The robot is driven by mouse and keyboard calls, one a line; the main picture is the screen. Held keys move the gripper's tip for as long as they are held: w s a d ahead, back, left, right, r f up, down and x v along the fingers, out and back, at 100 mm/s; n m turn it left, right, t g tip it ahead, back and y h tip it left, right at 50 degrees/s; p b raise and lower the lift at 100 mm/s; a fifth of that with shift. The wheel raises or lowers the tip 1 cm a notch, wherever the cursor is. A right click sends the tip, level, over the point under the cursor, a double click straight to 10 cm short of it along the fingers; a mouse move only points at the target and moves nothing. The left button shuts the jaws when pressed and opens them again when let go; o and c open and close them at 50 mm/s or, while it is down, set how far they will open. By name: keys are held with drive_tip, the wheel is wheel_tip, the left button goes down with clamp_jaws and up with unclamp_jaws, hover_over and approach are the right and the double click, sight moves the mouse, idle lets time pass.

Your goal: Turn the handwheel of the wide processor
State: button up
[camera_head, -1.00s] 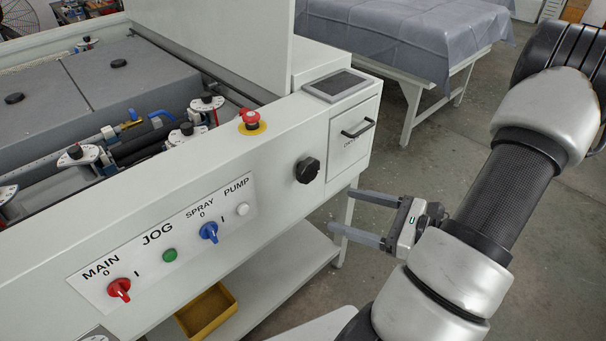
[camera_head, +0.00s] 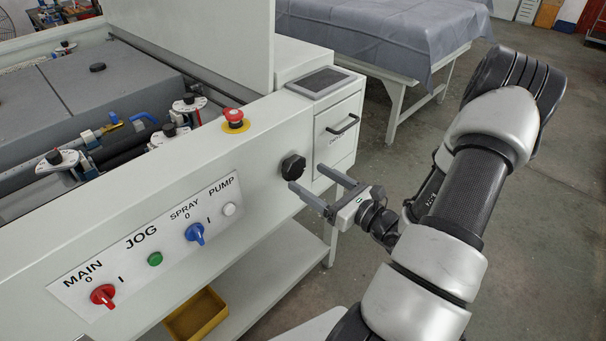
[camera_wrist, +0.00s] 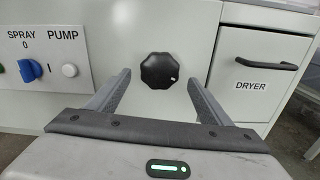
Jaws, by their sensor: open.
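The black lobed handwheel (camera_head: 293,167) sits on the white front panel of the wide processor (camera_head: 130,215), right of the PUMP button. In the wrist view the handwheel (camera_wrist: 160,70) lies ahead, between my two fingers in the picture, with a small white mark near its lower right. My gripper (camera_head: 318,187) is open and empty, with its fingers pointing at the panel just right of and below the handwheel in the head view. The fingers (camera_wrist: 157,92) do not close on the wheel, and a gap in depth seems to remain.
A panel with a red MAIN switch (camera_head: 103,295), green JOG button (camera_head: 155,259), blue SPRAY switch (camera_head: 195,233) and white PUMP button (camera_head: 229,209) is left of the wheel. The DRYER drawer (camera_head: 338,135) with its black handle is right. A red emergency stop (camera_head: 233,116) stands above.

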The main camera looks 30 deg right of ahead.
sight(298, 171)
drive_tip(key=shift+x, duration=1.95)
drive_tip(key=shift+s, duration=0.1)
drive_tip(key=c, duration=1)
drive_tip(key=shift+c, duration=0.2)
drive_tip(key=m+p, duration=0.4)
drive_tip(key=shift+r+m, duration=0.2)
drive_tip(key=shift+m, duration=0.1)
drive_tip(key=m+p, duration=0.3)
drive_tip(key=shift+m, duration=0.3)
drive_tip(key=shift+f+m+p, duration=0.2)
drive_tip(key=shift+m+p, duration=0.5)
drive_tip(key=shift+m, duration=0.5)
